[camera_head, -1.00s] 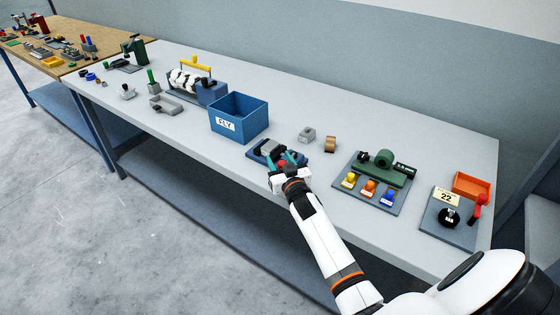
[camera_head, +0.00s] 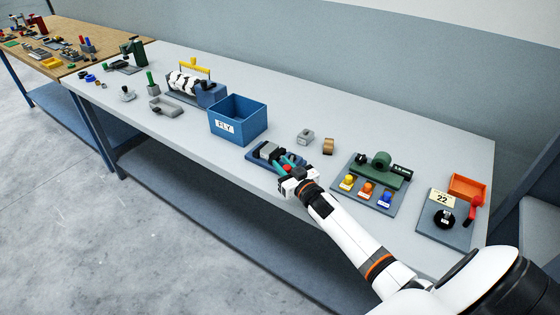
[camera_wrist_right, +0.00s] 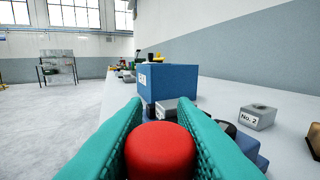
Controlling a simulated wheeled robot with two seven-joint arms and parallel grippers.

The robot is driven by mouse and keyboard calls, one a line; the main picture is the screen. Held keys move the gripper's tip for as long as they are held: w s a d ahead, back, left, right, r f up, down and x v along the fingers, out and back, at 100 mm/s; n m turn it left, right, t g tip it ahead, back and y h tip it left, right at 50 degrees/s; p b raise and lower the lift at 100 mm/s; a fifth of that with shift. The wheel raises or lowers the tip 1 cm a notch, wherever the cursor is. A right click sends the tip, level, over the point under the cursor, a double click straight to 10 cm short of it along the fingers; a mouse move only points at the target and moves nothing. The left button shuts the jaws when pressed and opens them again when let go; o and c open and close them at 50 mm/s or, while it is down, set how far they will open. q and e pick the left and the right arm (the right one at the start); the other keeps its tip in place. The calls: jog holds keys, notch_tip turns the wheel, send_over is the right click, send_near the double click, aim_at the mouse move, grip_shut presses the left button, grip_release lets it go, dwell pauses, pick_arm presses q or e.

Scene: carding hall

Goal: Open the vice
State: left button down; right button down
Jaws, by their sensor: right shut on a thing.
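The vice has a dark blue base (camera_head: 254,157) and grey jaws (camera_head: 271,150), near the front edge of the grey bench. A red knob (camera_head: 287,168) sits at its near right end. My right gripper (camera_head: 288,163) has its teal fingers on either side of the red knob and is shut on it. In the right wrist view the knob (camera_wrist_right: 158,150) fills the space between the fingers, with part of the grey jaws (camera_wrist_right: 166,107) beyond it. The fingers hide much of the vice, so the jaw gap is not clear. My left gripper is not in view.
A blue box marked FLY (camera_head: 238,119) stands left of the vice. A grey block (camera_head: 305,137) and a brown roll (camera_head: 328,146) lie behind it to the right. A panel with a green machine part (camera_head: 382,163) and coloured knobs is further right.

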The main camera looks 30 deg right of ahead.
jog(key=shift+s+d+n+y, duration=0.35)
jog(key=shift+n+y, duration=0.25)
jog(key=shift+y, duration=0.2)
jog(key=y, duration=0.1)
jog(key=n+y+b, duration=0.1)
jog(key=shift+s+d+f+n+y, duration=0.15)
jog(key=shift+s+d+n+y, duration=0.15)
jog(key=shift+d, duration=0.1)
jog(key=n+y+b, duration=0.1)
jog(key=y, duration=0.1)
jog(key=s+d+n+g+y+b, duration=0.1)
jog(key=b, duration=0.1)
jog(key=shift+d+g+y, duration=0.15)
jog(key=shift+g+y, duration=0.15)
jog(key=shift+y, duration=0.1)
jog(key=shift+s+d+n+g+y+b, duration=0.25)
jog(key=shift+n+g+y+b, duration=0.25)
jog(key=shift+n+y+b, duration=0.3)
jog(key=shift+r, duration=0.2)
jog(key=c, duration=1.2)
grip_release()
jog(key=shift+d, duration=0.1)
